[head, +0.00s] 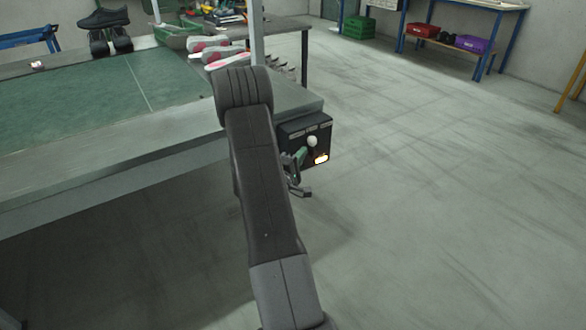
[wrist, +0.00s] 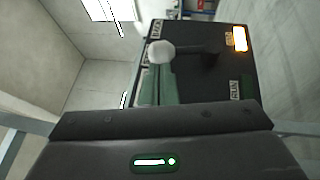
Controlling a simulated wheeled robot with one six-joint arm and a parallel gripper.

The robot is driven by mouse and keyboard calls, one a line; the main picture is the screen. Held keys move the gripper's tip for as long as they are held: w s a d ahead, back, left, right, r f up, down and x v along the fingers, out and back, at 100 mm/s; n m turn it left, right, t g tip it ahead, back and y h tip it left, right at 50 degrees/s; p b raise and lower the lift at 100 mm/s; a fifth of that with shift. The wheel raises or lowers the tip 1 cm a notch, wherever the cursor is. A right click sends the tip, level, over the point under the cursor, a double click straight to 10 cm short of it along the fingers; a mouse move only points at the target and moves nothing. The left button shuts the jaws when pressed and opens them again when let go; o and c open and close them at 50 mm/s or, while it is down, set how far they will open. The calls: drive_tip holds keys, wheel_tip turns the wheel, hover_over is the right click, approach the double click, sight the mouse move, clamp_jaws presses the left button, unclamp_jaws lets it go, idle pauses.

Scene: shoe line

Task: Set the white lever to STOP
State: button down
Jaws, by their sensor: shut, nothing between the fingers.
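The white lever shows as a round white knob (head: 312,141) on the front of a dark control box (head: 291,130) at the conveyor's end. In the wrist view the knob (wrist: 160,51) stands out on a dark stem from the box face (wrist: 205,68), seen sideways. My gripper (head: 299,156) is just left of and below the knob in the head view. Its green fingers (wrist: 157,84) are shut and empty, close to the knob; I cannot tell whether they touch it.
The green conveyor belt (head: 75,100) with its grey frame lies to the left. Pink-and-grey shoes (head: 222,53) stand behind my arm near a metal post (head: 257,30). The floor right of the box is clear. A blue-legged shelf (head: 460,45) with bins stands far back.

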sight(313, 141)
drive_tip(key=shift+x, duration=1.45)
drive_tip(key=shift+w+d+r+m+g+p, duration=0.15)
drive_tip(key=shift+d+r+m+g+p, duration=0.2)
drive_tip(key=shift+r+p, duration=0.6)
drive_tip(key=shift+w+d+f+g+y+p, duration=0.2)
drive_tip(key=shift+w+d+g+y+p, duration=0.15)
drive_tip(key=shift+p, duration=0.35)
drive_tip(key=shift+d, duration=0.1)
